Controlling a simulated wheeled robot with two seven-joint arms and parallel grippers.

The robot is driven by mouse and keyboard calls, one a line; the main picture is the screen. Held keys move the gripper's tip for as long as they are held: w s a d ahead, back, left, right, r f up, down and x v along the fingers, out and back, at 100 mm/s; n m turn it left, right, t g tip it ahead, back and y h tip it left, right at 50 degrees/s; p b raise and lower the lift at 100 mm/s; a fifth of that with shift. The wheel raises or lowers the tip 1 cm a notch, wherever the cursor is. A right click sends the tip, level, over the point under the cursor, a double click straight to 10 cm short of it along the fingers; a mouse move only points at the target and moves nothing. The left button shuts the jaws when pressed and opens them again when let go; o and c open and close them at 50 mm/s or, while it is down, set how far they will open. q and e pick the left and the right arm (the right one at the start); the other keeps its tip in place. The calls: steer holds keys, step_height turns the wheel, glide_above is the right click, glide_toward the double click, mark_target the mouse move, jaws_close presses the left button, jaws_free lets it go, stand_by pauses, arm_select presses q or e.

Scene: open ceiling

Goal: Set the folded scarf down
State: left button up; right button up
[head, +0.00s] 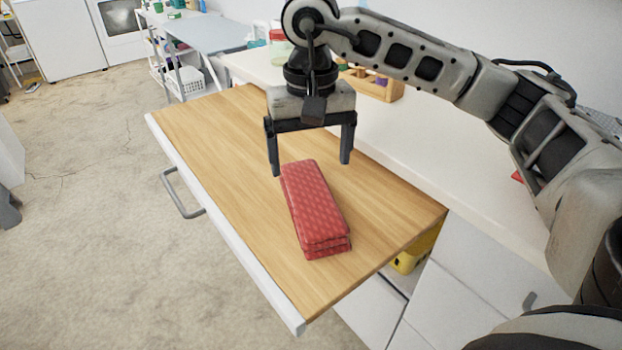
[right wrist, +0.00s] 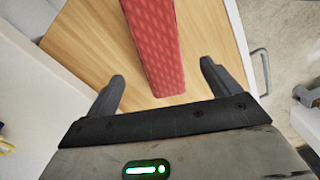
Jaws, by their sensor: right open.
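The folded red scarf (head: 316,207) lies flat on a pull-out wooden board (head: 215,145), near its front right part. It is a long, layered bundle with a patterned surface. My right gripper (head: 310,166) is open above the board at the far end of the scarf, its fingers apart and empty. In the right wrist view the scarf (right wrist: 155,45) lies beyond the two spread fingertips (right wrist: 162,72), and nothing is held between them. My left gripper is not in view.
The board has a white front edge with a metal handle (head: 182,194). A white counter (head: 385,150) runs behind it, with a wooden crate (head: 373,84) on it. A yellow object (head: 405,262) shows below the board. Bare wood is free to the left of the scarf.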

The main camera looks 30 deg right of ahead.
step_height(320, 180, up, 4)
steer(key=shift+f, duration=0.1)
stand_by(0.5)
